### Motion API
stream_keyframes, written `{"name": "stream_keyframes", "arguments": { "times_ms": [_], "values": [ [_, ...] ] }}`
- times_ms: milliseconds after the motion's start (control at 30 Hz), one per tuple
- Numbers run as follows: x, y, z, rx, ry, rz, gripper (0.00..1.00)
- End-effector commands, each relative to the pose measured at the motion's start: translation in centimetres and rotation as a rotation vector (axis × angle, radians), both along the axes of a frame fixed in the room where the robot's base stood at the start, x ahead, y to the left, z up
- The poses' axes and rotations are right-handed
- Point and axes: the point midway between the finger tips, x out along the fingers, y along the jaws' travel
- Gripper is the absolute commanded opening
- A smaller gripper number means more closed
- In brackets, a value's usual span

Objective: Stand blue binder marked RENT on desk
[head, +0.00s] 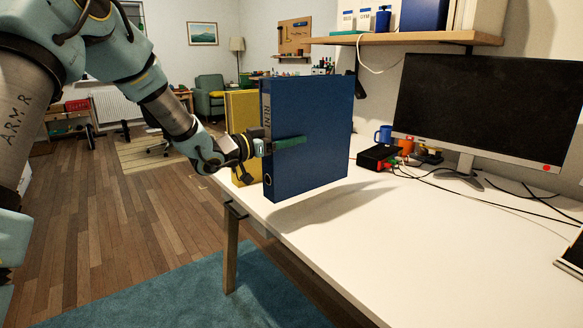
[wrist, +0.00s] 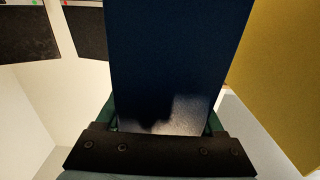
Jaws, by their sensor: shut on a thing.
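The blue binder marked RENT (head: 320,130) is upright over the near-left part of the white desk (head: 420,235). Its labelled spine faces my arm. My gripper (head: 288,143) is shut on it, with a green finger lying along its broad side at about mid height. A shadow lies on the desk below and beside the binder, and its lower edge looks a little above the desk top. In the wrist view the blue binder (wrist: 165,55) fills the middle between the green fingers. Its far side is hidden.
A yellow binder (head: 237,108) stands just behind and left of the blue one; it shows at right in the wrist view (wrist: 280,70). A monitor (head: 490,110), black box (head: 377,157), mugs and cables are at the right. A shelf (head: 410,38) is above. The front desk is clear.

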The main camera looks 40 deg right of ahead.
Motion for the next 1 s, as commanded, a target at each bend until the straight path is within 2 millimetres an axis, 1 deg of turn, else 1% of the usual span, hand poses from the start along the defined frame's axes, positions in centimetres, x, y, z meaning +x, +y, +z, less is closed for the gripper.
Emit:
{"name": "stream_keyframes", "arguments": {
  "times_ms": [100,267,533,800,933,967,1000],
  "values": [
    [0.0,-0.1,-1.0,-0.005,-0.001,-0.002,0.00],
    [0.0,-0.1,-1.8,-0.006,-0.001,-0.002,0.00],
    [0.0,-0.1,-4.9,-0.006,0.000,-0.002,0.00],
    [0.0,-0.1,-5.1,-0.007,-0.002,-0.002,0.00],
    [0.0,0.0,-5.5,-0.007,-0.002,-0.002,0.00],
    [0.0,0.0,-5.7,-0.001,0.000,-0.001,0.72],
    [0.0,0.0,-5.7,-0.001,0.000,-0.001,0.77]
  ]
}}
